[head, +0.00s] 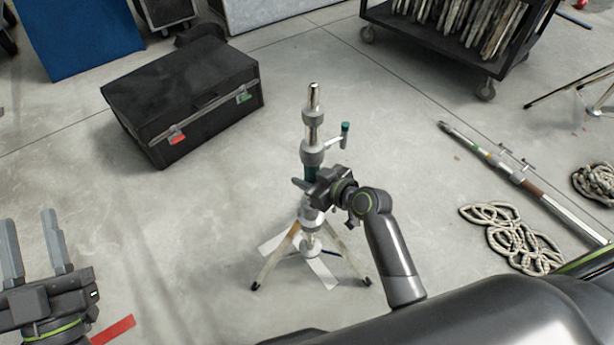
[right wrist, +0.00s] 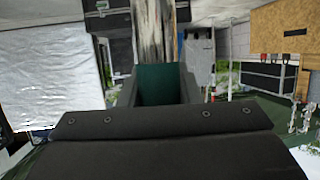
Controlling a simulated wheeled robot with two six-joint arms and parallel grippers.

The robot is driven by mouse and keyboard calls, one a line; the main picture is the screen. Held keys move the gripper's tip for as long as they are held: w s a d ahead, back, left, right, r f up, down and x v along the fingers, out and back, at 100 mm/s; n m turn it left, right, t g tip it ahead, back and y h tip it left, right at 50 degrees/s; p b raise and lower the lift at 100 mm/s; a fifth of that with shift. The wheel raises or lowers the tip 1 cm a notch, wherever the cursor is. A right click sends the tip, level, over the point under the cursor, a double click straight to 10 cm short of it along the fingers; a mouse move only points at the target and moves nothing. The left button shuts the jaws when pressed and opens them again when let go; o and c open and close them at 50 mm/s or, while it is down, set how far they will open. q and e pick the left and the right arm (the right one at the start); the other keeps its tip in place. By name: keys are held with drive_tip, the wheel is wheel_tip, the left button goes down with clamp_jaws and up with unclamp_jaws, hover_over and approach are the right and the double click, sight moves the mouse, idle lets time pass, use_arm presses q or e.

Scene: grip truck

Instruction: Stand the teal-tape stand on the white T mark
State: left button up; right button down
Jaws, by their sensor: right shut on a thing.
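The teal-tape stand (head: 313,132) is upright in the middle of the head view, with its legs spread on the floor. My right gripper (head: 312,183) is shut on its column at the teal tape band. The right wrist view shows the teal band (right wrist: 158,84) between the fingers. The white T mark (head: 322,272) lies on the floor under and around the stand's legs; the legs and column hide part of it. I cannot tell whether the feet bear on the floor. My left gripper (head: 36,244) is open and empty at the lower left, far from the stand.
A black case (head: 190,95) stands behind left. A wheeled cart (head: 450,40) is at the back right. A folded stand (head: 525,180) and coiled rope (head: 510,236) lie on the right. A red floor mark (head: 113,329) is at lower left. Floor left of the stand is clear.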

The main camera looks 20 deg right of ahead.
drive_tip(key=shift+w+r, duration=0.1)
drive_tip(key=shift+r, duration=0.05)
drive_tip(key=c, duration=1)
unclamp_jaws()
drive_tip(key=shift+o, duration=0.2)
drive_tip(key=shift+s+f, duration=0.2)
drive_tip(key=shift+f, duration=0.25)
drive_tip(key=shift+s+d+r, duration=0.25)
drive_tip(key=shift+s, duration=0.05)
drive_tip(key=p+v, duration=0.3)
drive_tip(key=v, duration=1.3)
drive_tip(key=shift+s+r, duration=0.2)
drive_tip(key=shift+s, duration=0.05)
